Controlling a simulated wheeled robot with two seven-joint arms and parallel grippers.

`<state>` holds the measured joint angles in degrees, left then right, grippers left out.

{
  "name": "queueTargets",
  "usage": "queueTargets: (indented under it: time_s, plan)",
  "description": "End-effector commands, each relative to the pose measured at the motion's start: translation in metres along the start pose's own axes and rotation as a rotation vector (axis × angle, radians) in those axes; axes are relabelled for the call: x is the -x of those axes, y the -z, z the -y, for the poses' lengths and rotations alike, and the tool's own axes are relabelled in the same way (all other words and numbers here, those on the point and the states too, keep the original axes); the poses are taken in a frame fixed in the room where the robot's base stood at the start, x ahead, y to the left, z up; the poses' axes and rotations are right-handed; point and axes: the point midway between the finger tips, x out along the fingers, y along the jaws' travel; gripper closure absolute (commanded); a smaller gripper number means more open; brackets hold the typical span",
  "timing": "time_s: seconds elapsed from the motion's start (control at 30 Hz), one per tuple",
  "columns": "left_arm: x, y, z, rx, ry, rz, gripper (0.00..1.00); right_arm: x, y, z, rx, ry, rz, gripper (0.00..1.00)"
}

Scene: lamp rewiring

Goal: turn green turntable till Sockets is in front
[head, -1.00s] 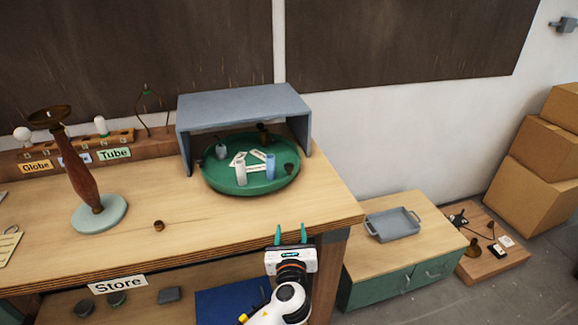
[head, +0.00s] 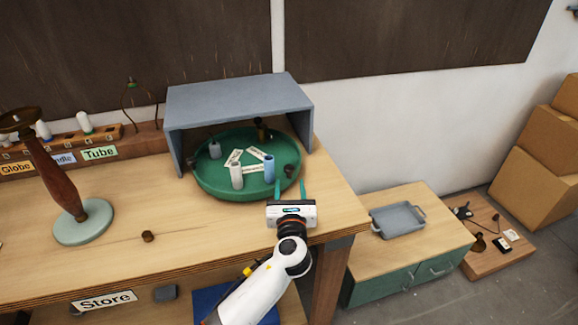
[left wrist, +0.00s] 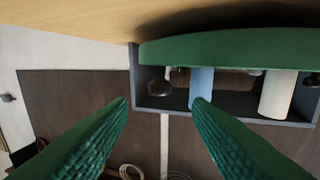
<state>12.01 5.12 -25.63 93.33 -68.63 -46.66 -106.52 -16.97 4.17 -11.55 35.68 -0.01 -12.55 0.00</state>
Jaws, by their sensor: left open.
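The green turntable (head: 225,184) sits on the workbench, partly under a grey open-fronted cover (head: 240,97). On it stand a white cylinder (head: 236,176), a blue cylinder (head: 269,168), a grey-blue piece (head: 215,149) and dark brown pieces, with small white labels (head: 253,154) in the middle, too small to read. My left gripper (head: 289,190) is open and empty, just in front of the turntable's right front edge. The left wrist view shows its two green fingers (left wrist: 160,105) apart, with the turntable rim (left wrist: 230,48) beyond. My right gripper is not in view.
A lamp with a wooden stem (head: 52,170) stands at the left of the bench. A small brown socket-like piece (head: 148,236) lies on the bench front. A grey tray (head: 398,219) rests on a low cabinet at the right.

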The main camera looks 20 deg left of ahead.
Motion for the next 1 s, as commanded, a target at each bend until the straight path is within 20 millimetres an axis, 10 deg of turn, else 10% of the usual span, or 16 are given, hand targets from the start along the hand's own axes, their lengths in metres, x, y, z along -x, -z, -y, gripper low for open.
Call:
queueTargets:
  time_s: [0.4, 0.8, 1.0]
  plan:
    - [-0.072, 0.000, 0.000, 0.001, 0.001, 0.000, 0.54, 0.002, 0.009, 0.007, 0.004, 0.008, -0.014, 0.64]
    - [-0.080, 0.000, 0.000, 0.002, 0.000, 0.000, 0.54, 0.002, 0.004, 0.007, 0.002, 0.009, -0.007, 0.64]
    - [-0.080, 0.000, 0.000, 0.001, 0.000, 0.001, 0.84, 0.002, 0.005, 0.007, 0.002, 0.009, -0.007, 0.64]
